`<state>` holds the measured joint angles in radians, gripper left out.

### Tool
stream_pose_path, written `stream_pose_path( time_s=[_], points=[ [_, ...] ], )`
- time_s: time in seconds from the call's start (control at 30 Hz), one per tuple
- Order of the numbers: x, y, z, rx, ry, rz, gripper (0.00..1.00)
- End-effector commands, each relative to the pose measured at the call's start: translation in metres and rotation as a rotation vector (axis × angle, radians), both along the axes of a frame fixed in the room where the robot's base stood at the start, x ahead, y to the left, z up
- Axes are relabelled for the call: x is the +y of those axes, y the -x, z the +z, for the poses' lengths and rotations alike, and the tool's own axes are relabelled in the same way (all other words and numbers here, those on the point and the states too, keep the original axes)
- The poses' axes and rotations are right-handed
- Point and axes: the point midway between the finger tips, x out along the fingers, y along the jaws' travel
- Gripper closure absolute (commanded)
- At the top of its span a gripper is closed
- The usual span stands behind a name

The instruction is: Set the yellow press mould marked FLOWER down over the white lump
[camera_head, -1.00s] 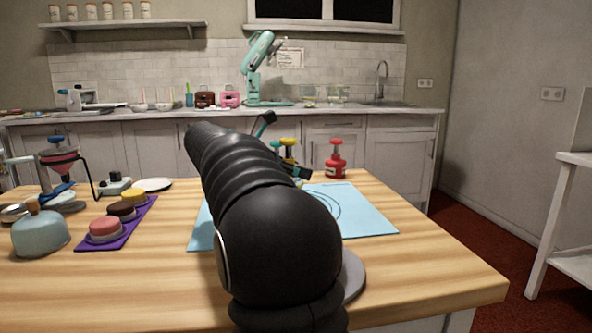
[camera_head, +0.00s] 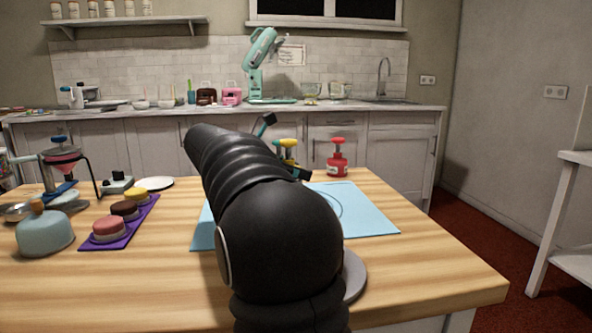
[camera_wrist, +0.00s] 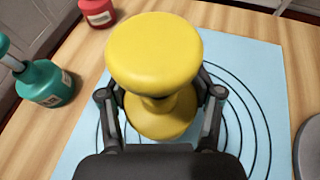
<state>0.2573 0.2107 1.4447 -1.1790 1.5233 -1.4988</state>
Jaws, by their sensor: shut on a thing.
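The yellow press mould (camera_wrist: 155,55) is in my gripper (camera_wrist: 160,103), seen from above in the wrist view. The fingers close on its narrow neck, below the round knob. Its lower body stands over the blue mat (camera_wrist: 265,70) with dark rings; I cannot tell whether it touches the mat. No FLOWER marking is visible. In the head view the yellow mould (camera_head: 289,144) shows just past my arm. I see no white lump in either view; the mould, my gripper or my arm may hide it.
A purple tray (camera_head: 128,226) with round cakes and a blue-grey kettle-like pot (camera_head: 44,233) are at left.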

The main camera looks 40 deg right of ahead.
Motion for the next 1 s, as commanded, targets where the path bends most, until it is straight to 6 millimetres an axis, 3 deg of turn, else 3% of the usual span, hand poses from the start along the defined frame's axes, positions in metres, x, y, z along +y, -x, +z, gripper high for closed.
stream_pose_path(
  time_s=[1.0],
  points=[
    [0.0,0.0,-0.026,0.001,0.0,0.001,0.78]
  ],
)
